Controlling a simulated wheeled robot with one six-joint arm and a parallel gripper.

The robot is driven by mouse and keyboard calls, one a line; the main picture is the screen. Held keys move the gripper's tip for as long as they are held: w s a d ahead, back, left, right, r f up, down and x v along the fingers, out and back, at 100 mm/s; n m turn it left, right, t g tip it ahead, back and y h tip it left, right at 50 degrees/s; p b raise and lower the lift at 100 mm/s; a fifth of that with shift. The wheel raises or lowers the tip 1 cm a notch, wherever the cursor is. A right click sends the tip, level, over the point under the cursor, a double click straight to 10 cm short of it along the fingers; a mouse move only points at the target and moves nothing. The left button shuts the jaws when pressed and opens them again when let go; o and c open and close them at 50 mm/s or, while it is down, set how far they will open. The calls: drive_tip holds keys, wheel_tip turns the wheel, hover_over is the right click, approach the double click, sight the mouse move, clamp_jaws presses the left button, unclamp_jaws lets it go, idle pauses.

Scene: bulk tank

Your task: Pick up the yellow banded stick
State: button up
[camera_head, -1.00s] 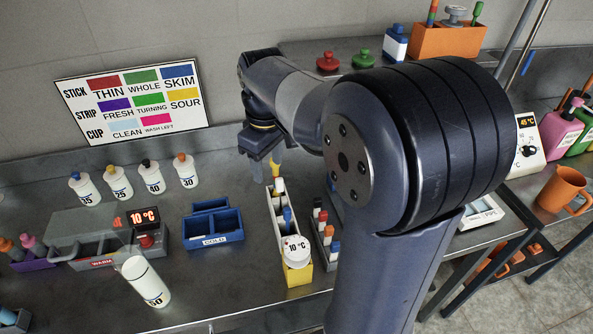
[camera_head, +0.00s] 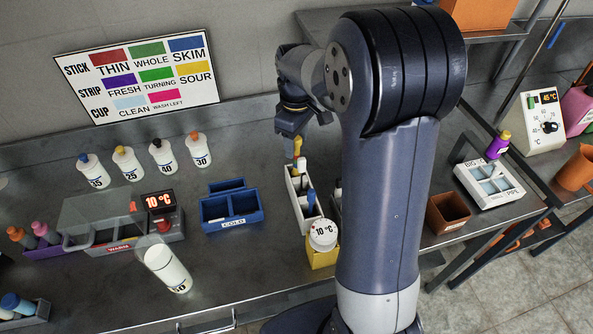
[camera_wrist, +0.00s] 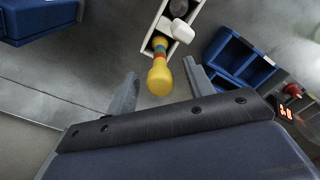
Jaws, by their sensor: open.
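The yellow banded stick (camera_wrist: 158,78) has a rounded yellow end with red, teal and other bands. It stands in the far end of a narrow white rack (camera_wrist: 146,47). In the head view, the stick's yellow top (camera_head: 298,147) shows just below my gripper (camera_head: 293,136). In the wrist view, my gripper (camera_wrist: 160,70) is open, and the yellow end appears between its two fingers, with gaps on both sides. I cannot tell whether the fingertips are level with it. The stick's lower part is hidden in the rack.
A blue COLD rack (camera_head: 232,210) is to the left. Several bottles stand behind it. My arm hides part of the bench to the right.

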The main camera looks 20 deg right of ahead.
drive_tip(key=shift+f, duration=1.15)
clamp_jaws()
